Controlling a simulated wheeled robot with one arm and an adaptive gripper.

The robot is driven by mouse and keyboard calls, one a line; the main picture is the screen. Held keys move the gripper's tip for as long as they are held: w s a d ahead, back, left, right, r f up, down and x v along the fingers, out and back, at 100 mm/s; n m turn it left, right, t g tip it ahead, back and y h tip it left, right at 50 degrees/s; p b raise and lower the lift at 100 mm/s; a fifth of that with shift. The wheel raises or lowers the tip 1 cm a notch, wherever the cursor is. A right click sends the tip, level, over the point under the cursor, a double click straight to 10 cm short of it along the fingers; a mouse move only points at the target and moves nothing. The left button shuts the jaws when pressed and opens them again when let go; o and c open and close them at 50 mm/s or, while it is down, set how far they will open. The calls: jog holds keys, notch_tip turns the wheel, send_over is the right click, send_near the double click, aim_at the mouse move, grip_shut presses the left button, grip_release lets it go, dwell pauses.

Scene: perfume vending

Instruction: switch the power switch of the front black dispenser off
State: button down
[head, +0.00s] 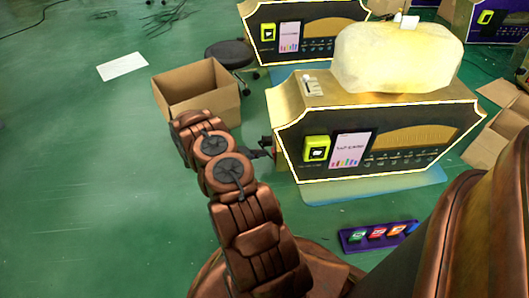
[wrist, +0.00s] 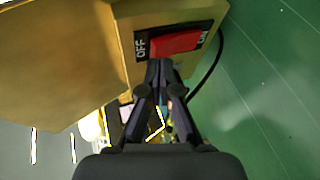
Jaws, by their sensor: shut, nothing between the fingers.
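The front black dispenser (head: 370,150) has a gold-edged black front with a yellow reader and a small screen, and a brass-coloured casing. In the wrist view its casing (wrist: 175,12) bears a red rocker power switch (wrist: 173,44) in a black plate marked OFF on the left and ON on the right. My gripper (wrist: 160,66) is shut and empty, its fingertips at the lower edge of the switch, left of its middle. I cannot tell whether they touch it. In the head view my gripper (head: 267,147) is at the dispenser's left side, and the switch is hidden.
A large pale yellow container (head: 398,58) sits on the dispenser. An open cardboard box (head: 197,90) stands left of it, near a black stool (head: 229,54). Another dispenser (head: 305,30) stands behind. A purple tray (head: 378,236) lies in front. A black cable (wrist: 213,65) runs beside the switch.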

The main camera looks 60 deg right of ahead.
jog(key=p+v, duration=0.1)
jog(key=v, duration=0.5)
jog(key=shift+a, duration=0.2)
dwell(0.4)
jog(key=shift+w, duration=0.1)
jog(key=s+a+r+y+p, duration=0.1)
jog(key=a+r+p, duration=0.45)
jog(key=r, duration=0.85)
jog(key=a+r+y+p, duration=0.2)
jog(key=a+r+p, duration=0.3)
jog(key=r, duration=1)
jog(key=s+a+r+y+p, duration=0.1)
jog(key=a+r+p, duration=0.45)
jog(key=r, duration=0.85)
jog(key=s+a+r+n+t+y+p, duration=0.1)
jog(key=s+a+r+n+y+p, duration=0.1)
jog(key=s+a+r+p, duration=0.4)
jog(key=s+a+r+n+t+y+p, duration=0.2)
jog(key=s+a+r+p, duration=0.4)
jog(key=a+r+p, duration=0.3)
jog(key=s+a+r+n+t+y+p, duration=0.2)
jog(key=s+a+r+y+p, duration=0.2)
jog(key=a+r, duration=1)
jog(key=s+r+p, duration=0.3)
jog(key=r, duration=0.2)
jog(key=shift+r, duration=0.2)
jog(key=shift+a, duration=0.15)
